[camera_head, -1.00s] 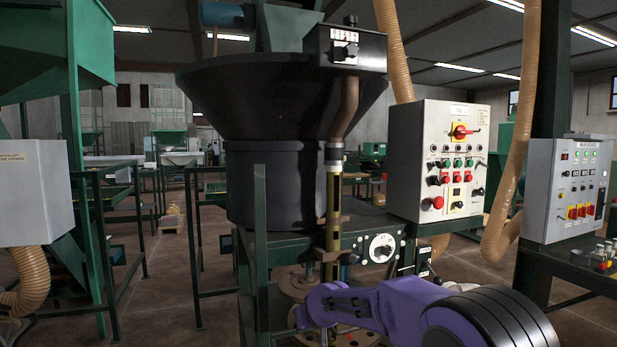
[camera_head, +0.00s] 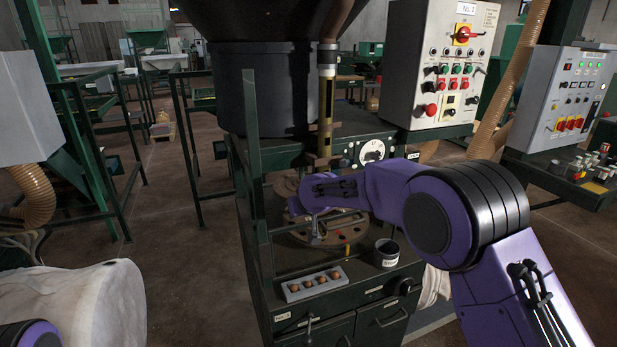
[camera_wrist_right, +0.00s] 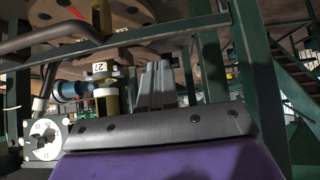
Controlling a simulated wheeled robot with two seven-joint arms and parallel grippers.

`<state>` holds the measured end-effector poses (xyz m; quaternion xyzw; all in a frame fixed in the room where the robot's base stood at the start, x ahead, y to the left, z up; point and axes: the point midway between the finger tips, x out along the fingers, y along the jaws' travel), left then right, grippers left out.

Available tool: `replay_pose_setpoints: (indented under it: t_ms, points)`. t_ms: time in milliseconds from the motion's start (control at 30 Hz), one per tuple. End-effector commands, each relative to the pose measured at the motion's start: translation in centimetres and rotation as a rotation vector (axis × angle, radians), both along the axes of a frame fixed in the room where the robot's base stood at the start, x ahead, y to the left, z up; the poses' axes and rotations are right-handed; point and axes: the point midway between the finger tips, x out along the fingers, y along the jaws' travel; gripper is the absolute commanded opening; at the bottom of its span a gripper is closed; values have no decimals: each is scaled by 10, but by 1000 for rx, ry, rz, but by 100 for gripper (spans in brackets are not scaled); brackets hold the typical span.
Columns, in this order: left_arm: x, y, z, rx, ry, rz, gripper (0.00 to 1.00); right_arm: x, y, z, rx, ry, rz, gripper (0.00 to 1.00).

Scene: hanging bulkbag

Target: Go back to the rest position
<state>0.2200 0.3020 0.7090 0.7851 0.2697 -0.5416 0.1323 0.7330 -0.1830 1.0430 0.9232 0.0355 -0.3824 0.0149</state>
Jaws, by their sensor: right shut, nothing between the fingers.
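My right arm (camera_head: 400,195) is purple and black and reaches in from the lower right over the front of the green machine. In the right wrist view my right gripper (camera_wrist_right: 157,72) shows as grey fingers, shut and empty. In the head view the hand is largely hidden behind the purple wrist. A bit of purple arm shows at the bottom left corner, but my left gripper is out of view.
A white bag (camera_head: 80,300) is at lower left. Control panels (camera_head: 440,70) stand behind.

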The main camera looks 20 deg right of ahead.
Motion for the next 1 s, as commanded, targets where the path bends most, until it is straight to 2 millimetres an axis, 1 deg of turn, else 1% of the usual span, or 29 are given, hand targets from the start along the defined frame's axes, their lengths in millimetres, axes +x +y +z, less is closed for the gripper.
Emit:
replay_pose_setpoints:
  t_ms: [33, 67, 100, 300, 400, 500, 567, 633, 700, 733, 767, 800, 867, 900, 967, 1000]
  points:
    - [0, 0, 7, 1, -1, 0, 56, -5, -1, 14, 0, -3, -1, 0]
    - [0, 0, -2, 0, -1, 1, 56, -11, -2, 15, 0, -5, -1, 0]
    - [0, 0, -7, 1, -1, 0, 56, -18, -2, 22, 0, -6, -1, 0]
    - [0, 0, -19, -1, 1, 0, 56, -52, -4, 56, 1, -6, -1, 0]
    - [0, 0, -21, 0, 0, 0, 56, -63, -5, 68, 0, -6, -1, 0]
    - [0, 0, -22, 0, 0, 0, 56, -68, -6, 74, 0, -6, 1, 0]
    - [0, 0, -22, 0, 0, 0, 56, -66, -5, 81, 13, -37, -4, 0]
    - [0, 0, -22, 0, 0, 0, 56, -58, -2, 89, 57, -116, -20, 0]
    - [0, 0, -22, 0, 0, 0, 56, -55, -3, 83, 125, -210, -61, 0]
    - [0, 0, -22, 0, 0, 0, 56, -57, -7, 71, 158, -242, -89, 0]
    - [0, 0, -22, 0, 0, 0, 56, -61, -12, 48, 189, -258, -124, 0]
    - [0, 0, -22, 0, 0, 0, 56, -71, -21, 10, 224, -264, -176, 0]
    - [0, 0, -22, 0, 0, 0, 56, -90, -33, -40, 255, -258, -248, 0]
    - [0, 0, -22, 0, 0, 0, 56, -106, -42, -72, 266, -247, -293, 0]
    - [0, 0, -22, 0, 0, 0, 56, -135, -54, -117, 271, -219, -358, 0]
    - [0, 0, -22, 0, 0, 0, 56, -156, -62, -146, 269, -195, -400, 0]
